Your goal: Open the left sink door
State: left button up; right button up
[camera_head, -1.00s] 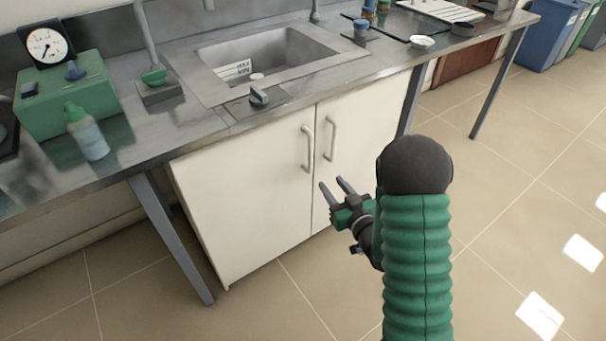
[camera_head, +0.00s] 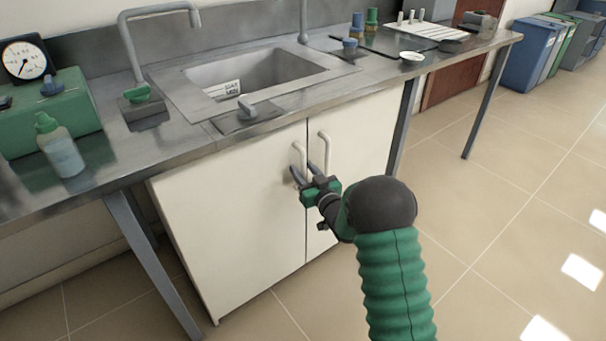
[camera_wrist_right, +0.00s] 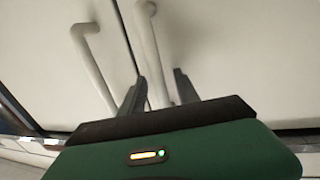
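The left sink door (camera_head: 235,215) is a white panel under the sink and is closed. My left gripper is out of view.
A bottle (camera_head: 60,148) and green box (camera_head: 60,115) stand at left. Slanted table legs (camera_head: 150,260) flank the cabinet.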

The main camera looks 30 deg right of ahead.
jog(key=shift+w, duration=0.2)
jog(key=shift+r, duration=0.1)
grip_shut()
dwell(1.2)
